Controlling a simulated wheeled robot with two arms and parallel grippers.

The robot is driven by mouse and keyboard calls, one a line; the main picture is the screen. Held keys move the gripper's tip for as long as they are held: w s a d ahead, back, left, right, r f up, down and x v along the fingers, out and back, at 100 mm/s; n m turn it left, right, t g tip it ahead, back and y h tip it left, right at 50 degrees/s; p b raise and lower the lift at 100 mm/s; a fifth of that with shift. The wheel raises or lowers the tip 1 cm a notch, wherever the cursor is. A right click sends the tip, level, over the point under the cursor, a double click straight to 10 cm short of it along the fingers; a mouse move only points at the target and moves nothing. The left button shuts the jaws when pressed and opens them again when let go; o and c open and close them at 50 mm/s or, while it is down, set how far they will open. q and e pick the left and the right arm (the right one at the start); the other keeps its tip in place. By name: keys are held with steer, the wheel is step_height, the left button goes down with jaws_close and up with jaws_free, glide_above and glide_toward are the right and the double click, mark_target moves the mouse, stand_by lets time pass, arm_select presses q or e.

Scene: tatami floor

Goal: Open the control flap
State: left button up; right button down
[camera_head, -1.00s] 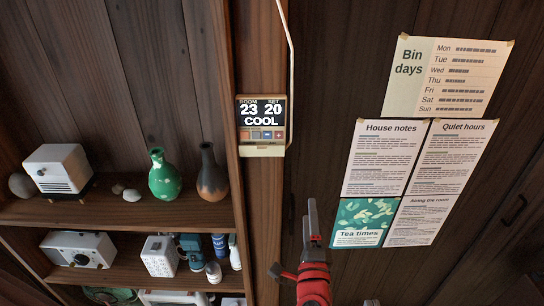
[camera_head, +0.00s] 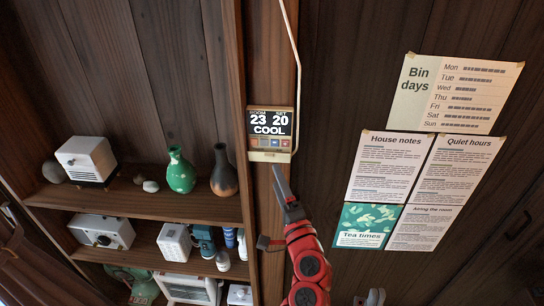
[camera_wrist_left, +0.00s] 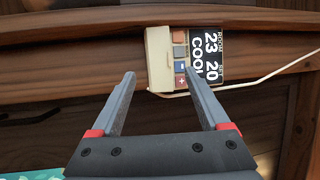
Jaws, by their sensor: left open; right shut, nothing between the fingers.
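The control panel (camera_head: 270,122) is a small wall unit on a wooden post, with a dark screen reading ROOM 23, SET 20, COOL. It appears turned sideways in the left wrist view (camera_wrist_left: 206,55). Its cream flap (camera_head: 269,156) is at the bottom edge; in the left wrist view the flap (camera_wrist_left: 159,60) looks folded out, with the coloured buttons (camera_wrist_left: 180,65) uncovered beside it. My left gripper (camera_head: 279,172) is open just below the flap. In the wrist view the flap lies between the fingertips; contact cannot be told. My right gripper (camera_head: 372,298) barely shows at the bottom edge.
A white cable (camera_head: 294,50) runs down beside the panel. Shelves (camera_head: 190,205) with vases and small appliances stand to the left. Paper notices (camera_head: 420,180) hang on the dark wall to the right.

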mark_target(268, 158)
arm_select(q)
steer(key=p+x, duration=0.2)
steer(key=x, duration=0.3)
steer(key=shift+w+a, duration=0.15)
steer(key=shift+w, duration=0.2)
